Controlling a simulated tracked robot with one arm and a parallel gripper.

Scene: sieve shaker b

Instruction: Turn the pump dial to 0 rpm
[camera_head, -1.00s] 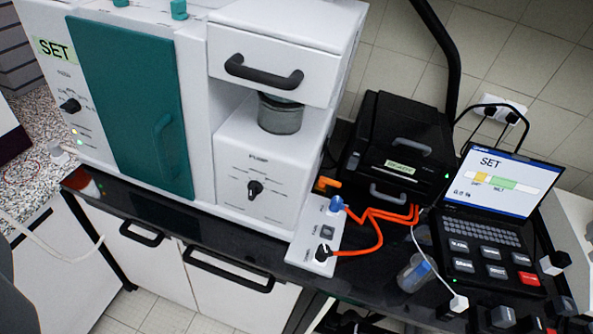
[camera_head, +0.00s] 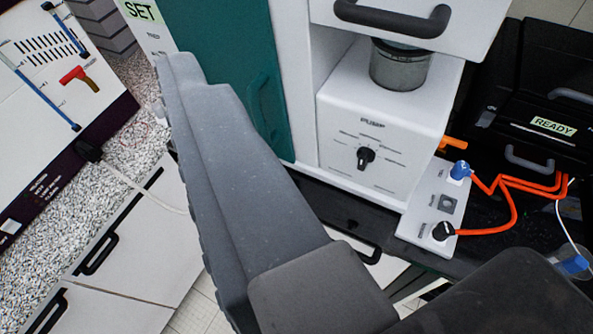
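The pump dial (camera_head: 366,157) is a small black knob on the front of the white pump housing (camera_head: 415,130), below the printed word PUMP. Printed marks surround the knob, but they are too small to read, and I cannot tell which one it points at. A large grey part of my gripper (camera_head: 240,200) rises from the bottom centre toward the upper left, left of the dial and apart from it in the picture. A dark part fills the lower right. Nothing is seen held, and the finger opening cannot be made out.
A black drawer handle (camera_head: 392,18) and a grey round jar (camera_head: 400,65) sit above the dial. A teal door (camera_head: 230,60) is to the left. A socket strip (camera_head: 432,205) with orange cables (camera_head: 512,205) lies right of the pump, beside a black box marked READY (camera_head: 540,90).

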